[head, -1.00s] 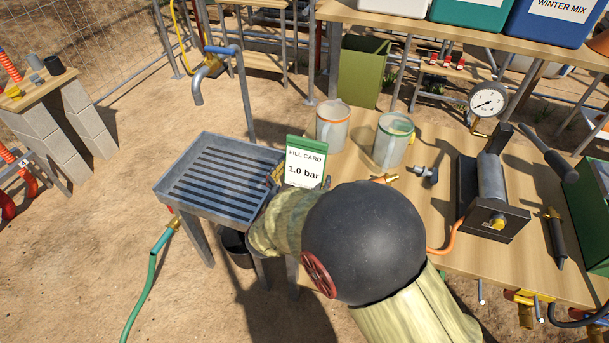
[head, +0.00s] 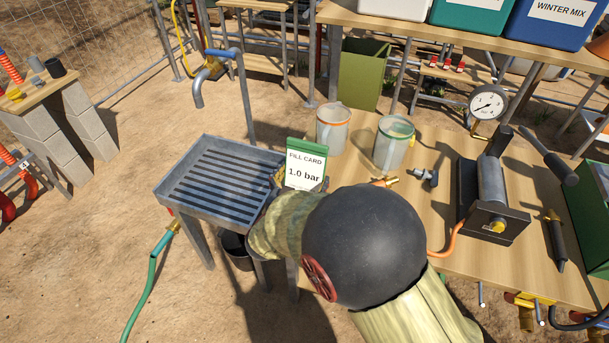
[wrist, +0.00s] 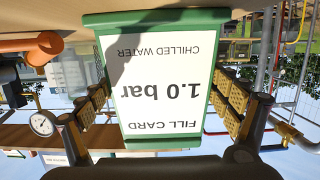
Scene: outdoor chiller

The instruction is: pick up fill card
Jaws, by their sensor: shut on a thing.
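The fill card (head: 305,168) is a white card in a green frame, printed "FILL CARD" and "1.0 bar". In the head view it stands near the left edge of the wooden bench, beyond my arm. In the wrist view the fill card (wrist: 158,85) fills the middle, upside down in the picture, and also reads "CHILLED WATER". My gripper (wrist: 165,95) has a yellow padded finger on each side of the card, shut on its side edges. In the head view my arm hides most of the gripper and the card's lower edge.
A slatted metal drain tray (head: 222,180) stands left of the card, under a blue-handled tap (head: 222,52). Two mugs, one orange-rimmed (head: 333,128) and one green-rimmed (head: 393,143), stand close behind and right. A pressure gauge (head: 487,102) and a hand pump (head: 492,190) are farther right.

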